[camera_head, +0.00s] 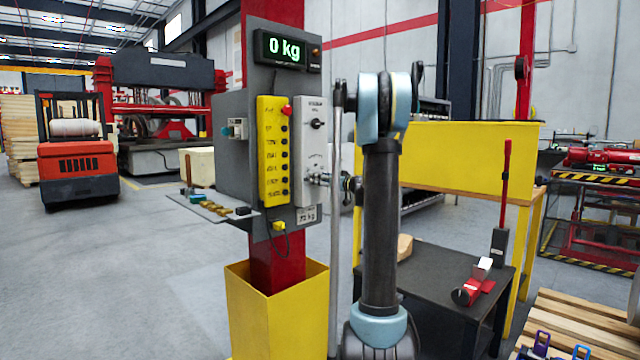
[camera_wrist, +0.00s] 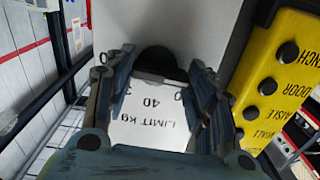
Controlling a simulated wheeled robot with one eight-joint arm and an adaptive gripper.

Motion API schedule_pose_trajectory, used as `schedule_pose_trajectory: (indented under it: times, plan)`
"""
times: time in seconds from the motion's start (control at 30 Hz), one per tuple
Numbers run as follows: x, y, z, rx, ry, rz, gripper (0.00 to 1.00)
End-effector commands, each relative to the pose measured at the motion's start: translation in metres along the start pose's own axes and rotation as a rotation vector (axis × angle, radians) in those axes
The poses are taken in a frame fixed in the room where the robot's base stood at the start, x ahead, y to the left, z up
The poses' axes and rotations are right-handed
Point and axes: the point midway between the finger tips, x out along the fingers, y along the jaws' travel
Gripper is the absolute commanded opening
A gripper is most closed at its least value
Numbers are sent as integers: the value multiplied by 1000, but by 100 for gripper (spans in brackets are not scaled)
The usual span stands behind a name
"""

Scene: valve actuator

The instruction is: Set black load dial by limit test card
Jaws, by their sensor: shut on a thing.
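The black load dial (camera_wrist: 157,62) is on a pale panel lettered LIMIT KG with a 40 mark, upside down in the wrist view. My gripper (camera_wrist: 160,72) is shut on this dial, one finger on each side. The dial's pointer cannot be made out. In the head view my gripper (camera_head: 325,179) reaches the lower part of the white panel (camera_head: 308,152) from the right and hides the dial there. A small white card (camera_head: 306,215) below the panel seems to read 72 kg. The display (camera_head: 284,49) above reads 0 kg.
A yellow button box (camera_head: 271,150) with a red button stands left of the white panel. A second black knob (camera_head: 317,124) is higher on that panel. A grey shelf (camera_head: 205,207) with small parts juts out at left. A dark table (camera_head: 440,275) stands at right.

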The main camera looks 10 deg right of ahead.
Motion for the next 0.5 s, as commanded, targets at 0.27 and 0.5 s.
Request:
schedule_pose_trajectory:
  times: [0.27,0.5]
  plan:
    - [0,1,-1,208,0,-1,26]
    - [0,2,-1,436,0,0,26]
